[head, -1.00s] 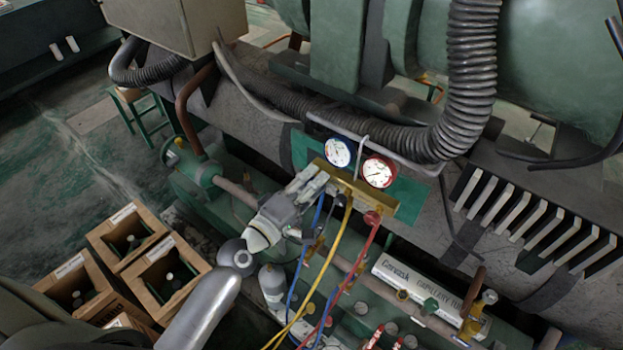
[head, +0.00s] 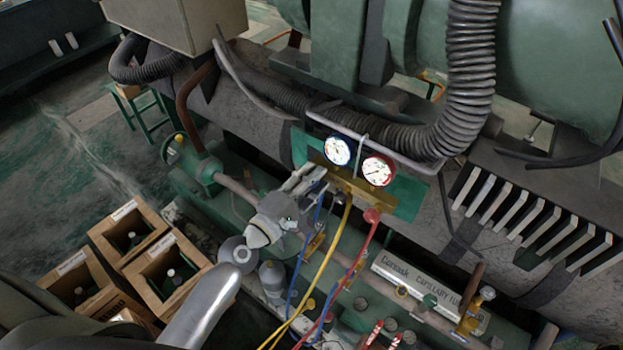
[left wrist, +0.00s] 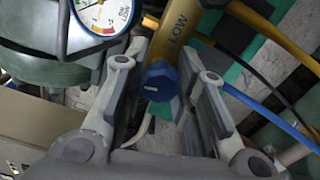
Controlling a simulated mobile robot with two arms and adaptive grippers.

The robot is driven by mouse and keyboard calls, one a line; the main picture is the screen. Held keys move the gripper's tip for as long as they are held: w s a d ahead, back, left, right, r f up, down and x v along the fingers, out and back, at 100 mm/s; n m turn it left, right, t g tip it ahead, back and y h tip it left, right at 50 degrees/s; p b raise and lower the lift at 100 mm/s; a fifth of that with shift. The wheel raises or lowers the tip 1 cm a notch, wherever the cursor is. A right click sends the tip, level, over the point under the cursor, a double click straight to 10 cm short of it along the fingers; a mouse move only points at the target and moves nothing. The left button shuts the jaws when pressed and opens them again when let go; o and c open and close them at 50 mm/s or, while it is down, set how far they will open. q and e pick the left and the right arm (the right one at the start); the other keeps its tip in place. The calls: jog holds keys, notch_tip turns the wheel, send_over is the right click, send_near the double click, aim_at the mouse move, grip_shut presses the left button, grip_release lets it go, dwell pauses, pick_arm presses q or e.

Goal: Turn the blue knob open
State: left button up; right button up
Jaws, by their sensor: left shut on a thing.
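The blue knob (left wrist: 159,82) sits at the end of the brass manifold's LOW side in the left wrist view, between my left gripper's two fingers. My left gripper (head: 310,182) is shut on the knob, at the left end of the brass manifold (head: 352,188). In the head view the fingers hide the knob. The blue-rimmed gauge (head: 338,149) and the red-rimmed gauge (head: 376,171) stand above the manifold. My right gripper is out of view.
Yellow (head: 328,260), red (head: 345,280) and blue (head: 302,255) hoses hang below the manifold, close to my left gripper. Thick corrugated hose (head: 470,75) runs behind and to the right. Wooden crates (head: 165,275) with bottles stand on the floor at the lower left.

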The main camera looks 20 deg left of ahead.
pick_arm(q)
jog(key=shift+d+f, duration=0.1)
jog(key=shift+f, duration=0.05)
jog(key=o, duration=0.9)
jog(key=shift+o, duration=0.8)
jog(key=v, duration=1.2)
